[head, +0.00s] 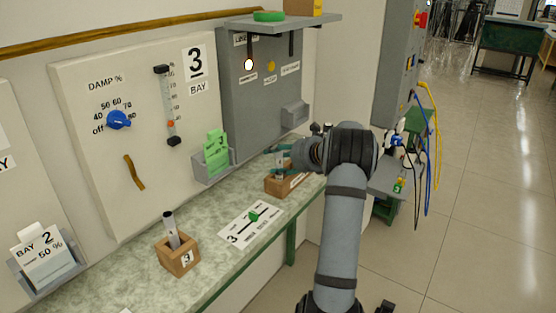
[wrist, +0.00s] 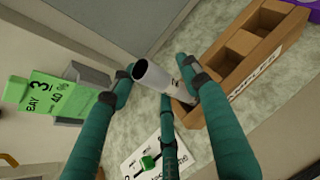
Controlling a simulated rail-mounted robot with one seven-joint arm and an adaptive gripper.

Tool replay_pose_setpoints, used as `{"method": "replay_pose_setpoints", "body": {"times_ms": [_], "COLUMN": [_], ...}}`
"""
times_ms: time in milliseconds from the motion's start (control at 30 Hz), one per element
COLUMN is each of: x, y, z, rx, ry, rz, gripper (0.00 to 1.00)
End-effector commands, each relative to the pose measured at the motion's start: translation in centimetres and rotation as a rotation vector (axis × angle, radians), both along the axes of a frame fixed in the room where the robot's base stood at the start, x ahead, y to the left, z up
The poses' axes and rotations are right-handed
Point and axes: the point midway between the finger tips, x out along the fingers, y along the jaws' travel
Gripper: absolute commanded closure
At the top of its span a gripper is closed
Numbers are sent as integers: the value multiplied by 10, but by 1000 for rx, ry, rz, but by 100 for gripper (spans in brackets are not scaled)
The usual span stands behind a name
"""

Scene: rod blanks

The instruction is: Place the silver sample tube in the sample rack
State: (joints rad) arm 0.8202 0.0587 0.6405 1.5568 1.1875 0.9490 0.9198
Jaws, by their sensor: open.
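A silver-grey tube (wrist: 155,77) with an open dark mouth stands between the green fingers of my gripper (wrist: 150,92) in the wrist view. The fingers are open around it. Its lower part runs toward the end compartment of the wooden sample rack (wrist: 262,66) and is partly hidden by a finger, so I cannot tell how deep it sits. In the head view my gripper (head: 280,158) is over the left end of the rack (head: 283,187), with the tube (head: 279,167) below the fingers. The other rack compartments in the wrist view look empty.
A wooden block marked 3 (head: 178,259) holds another grey tube (head: 170,229), tilted, on the marbled bench. A slider plate (head: 250,222) lies between block and rack. A green card holder (head: 215,156) and a grey wall panel (head: 262,95) are behind.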

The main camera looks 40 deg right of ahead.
Motion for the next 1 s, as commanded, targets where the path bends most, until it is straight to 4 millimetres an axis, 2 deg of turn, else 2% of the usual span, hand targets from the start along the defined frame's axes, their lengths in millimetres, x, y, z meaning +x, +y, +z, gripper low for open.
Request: {"method": "replay_pose_setpoints", "body": {"times_ms": [200, 267, 700, 833, 1000], "x": [0, -6, -83, -97, -105], "y": [0, -2, -8, -9, -9], "z": [6, 6, 48, 56, 60], "rx": [-1, -1, -2, -2, 1], "ry": [0, -1, -1, -1, 0], "rz": [0, -2, -2, -1, 0], "gripper": [54, 54, 54, 54, 54]}}
